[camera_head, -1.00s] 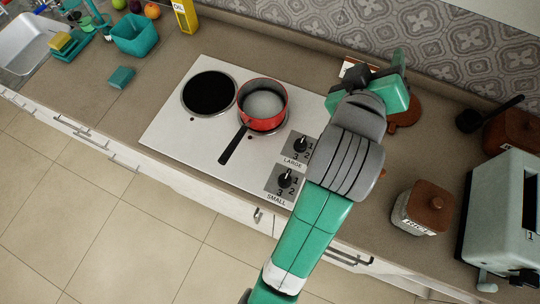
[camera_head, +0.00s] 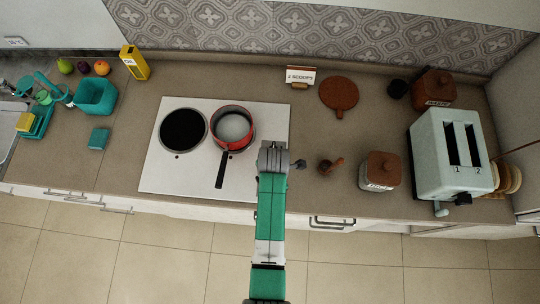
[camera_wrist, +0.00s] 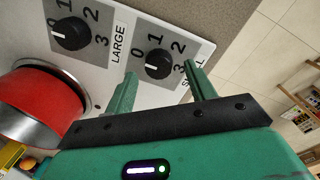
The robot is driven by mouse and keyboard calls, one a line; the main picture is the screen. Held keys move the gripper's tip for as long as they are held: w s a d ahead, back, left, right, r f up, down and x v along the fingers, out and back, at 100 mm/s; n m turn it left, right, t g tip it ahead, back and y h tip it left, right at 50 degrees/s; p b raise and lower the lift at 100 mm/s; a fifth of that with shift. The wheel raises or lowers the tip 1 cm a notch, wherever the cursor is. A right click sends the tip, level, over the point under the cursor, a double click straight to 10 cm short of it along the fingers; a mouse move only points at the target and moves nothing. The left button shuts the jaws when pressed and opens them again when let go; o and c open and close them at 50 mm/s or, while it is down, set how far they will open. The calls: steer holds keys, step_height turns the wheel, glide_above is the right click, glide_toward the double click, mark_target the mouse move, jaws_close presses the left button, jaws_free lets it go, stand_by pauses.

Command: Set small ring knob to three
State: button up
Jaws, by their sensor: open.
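The small ring knob (camera_wrist: 158,64) is black and round, on a grey dial marked 1, 2, 3, beside the partly covered word SMALL. Its white mark points left in the wrist view, away from the 3. My gripper (camera_wrist: 160,70) is open, with one green finger on either side of this knob in the picture; I cannot tell whether they touch it. The large ring knob (camera_wrist: 72,33) sits to the left, its mark also pointing left. In the head view my arm hides both knobs on the white cooktop (camera_head: 156,180).
A red pot (camera_head: 233,142) stands on the right ring, its black handle toward the front; it also shows in the wrist view (camera_wrist: 38,100). The left ring (camera_head: 183,130) is bare. A lidded jar (camera_head: 380,172) and a toaster (camera_head: 450,160) stand to the right.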

steer(key=shift+w+f, duration=0.1)
steer(key=shift+f, duration=0.85)
steer(key=c, duration=1)
